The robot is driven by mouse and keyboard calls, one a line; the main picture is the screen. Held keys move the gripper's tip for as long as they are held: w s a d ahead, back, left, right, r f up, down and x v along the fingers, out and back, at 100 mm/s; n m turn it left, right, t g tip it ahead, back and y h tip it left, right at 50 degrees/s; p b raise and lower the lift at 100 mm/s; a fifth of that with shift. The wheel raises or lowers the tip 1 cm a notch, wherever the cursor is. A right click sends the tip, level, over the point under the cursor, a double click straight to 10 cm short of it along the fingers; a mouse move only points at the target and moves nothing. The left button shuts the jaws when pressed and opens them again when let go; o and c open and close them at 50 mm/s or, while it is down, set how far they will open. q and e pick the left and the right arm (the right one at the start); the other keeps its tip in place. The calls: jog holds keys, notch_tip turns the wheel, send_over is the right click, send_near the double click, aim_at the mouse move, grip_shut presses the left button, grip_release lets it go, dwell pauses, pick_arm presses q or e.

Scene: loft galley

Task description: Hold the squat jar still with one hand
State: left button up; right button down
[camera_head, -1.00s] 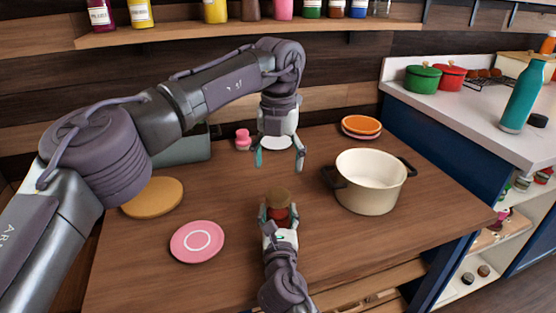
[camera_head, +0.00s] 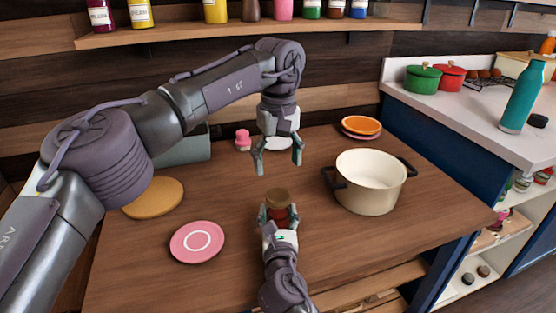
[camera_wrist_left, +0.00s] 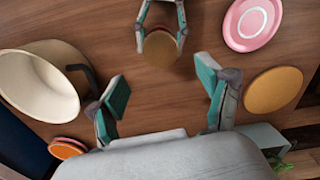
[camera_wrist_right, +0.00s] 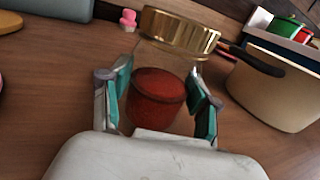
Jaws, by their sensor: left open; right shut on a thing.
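The squat jar stands upright on the wooden table, with a gold-brown lid (camera_head: 278,196) and dark red contents (camera_wrist_right: 157,98) behind clear walls. My right gripper (camera_head: 279,216) is shut on the jar's body from the near side, one finger on each side, below the lid. In the left wrist view the lid (camera_wrist_left: 160,48) shows from above, between the right gripper's fingers. My left gripper (camera_head: 277,168) is open and empty, pointing down above the table behind the jar, apart from it. Its two fingers show wide apart in the left wrist view (camera_wrist_left: 163,104).
A cream pot (camera_head: 369,184) with dark handles stands right of the jar. A pink plate (camera_head: 197,242) and a round tan board (camera_head: 153,197) lie to the left. Orange and pink plates (camera_head: 361,125) and a pink object (camera_head: 243,139) sit at the back.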

aim_at(278, 194)
pick_arm(q)
jog(key=m, duration=0.4)
jog(key=shift+m, duration=0.4)
jog(key=shift+f+m, duration=0.2)
jog(key=shift+m, duration=0.2)
notch_tip(278, 194, down, 8)
jog(key=shift+r, duration=0.15)
